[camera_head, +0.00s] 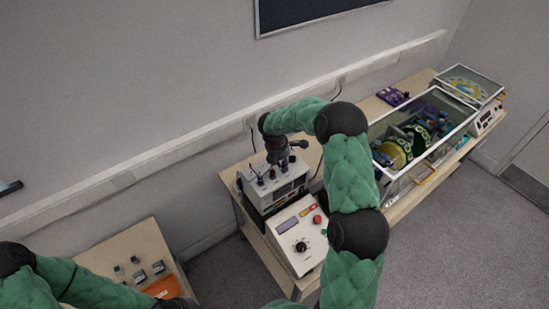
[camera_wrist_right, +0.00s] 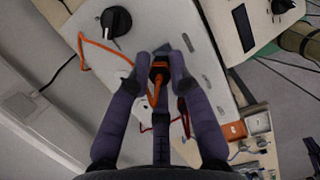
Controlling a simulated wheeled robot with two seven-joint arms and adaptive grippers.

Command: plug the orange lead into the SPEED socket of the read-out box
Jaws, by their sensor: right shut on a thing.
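The read-out box (camera_head: 289,190) stands on a wooden bench in the head view, with its dark front facing the room. Its pale top panel (camera_wrist_right: 205,35) fills the middle of the wrist view. My right gripper (camera_head: 278,158) is above that top; in the wrist view its fingers (camera_wrist_right: 160,62) are shut on the black-and-orange plug of the orange lead (camera_wrist_right: 97,42). The lead loops away to the left. The plug's tip is hidden, so I cannot tell whether it is in a socket. Socket labels are unreadable. My left arm shows at the lower left, its gripper out of frame.
A control box (camera_head: 299,240) with a black knob and red button stands in front of the read-out box. A clear-covered machine (camera_head: 425,125) is to the right. A small table (camera_head: 128,250) with several small blocks is at the lower left.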

